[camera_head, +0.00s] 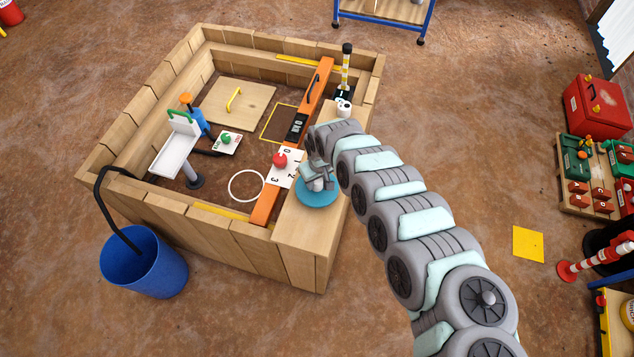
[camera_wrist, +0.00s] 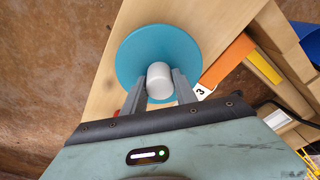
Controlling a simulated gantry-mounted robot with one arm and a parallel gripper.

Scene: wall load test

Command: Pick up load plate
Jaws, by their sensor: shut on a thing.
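The load plate (camera_head: 318,198) is a round blue disc on the right-hand wooden wall top of the box, near its front corner. In the wrist view the blue plate (camera_wrist: 185,52) has a white-grey knob (camera_wrist: 159,80) standing up at its middle. My gripper (camera_head: 318,172) is over the plate, and in the wrist view its two fingers (camera_wrist: 160,88) are closed on either side of the knob. The plate looks flat on the wood or very close to it; I cannot tell if there is a gap. My gripper hides part of the plate.
An orange beam (camera_head: 262,207) with a numbered white card (camera_head: 285,167) and red knob runs beside the plate. A small white cylinder (camera_head: 344,108) and a striped yellow post (camera_head: 346,68) stand farther along the wall top. A blue bucket (camera_head: 143,264) stands outside, front left.

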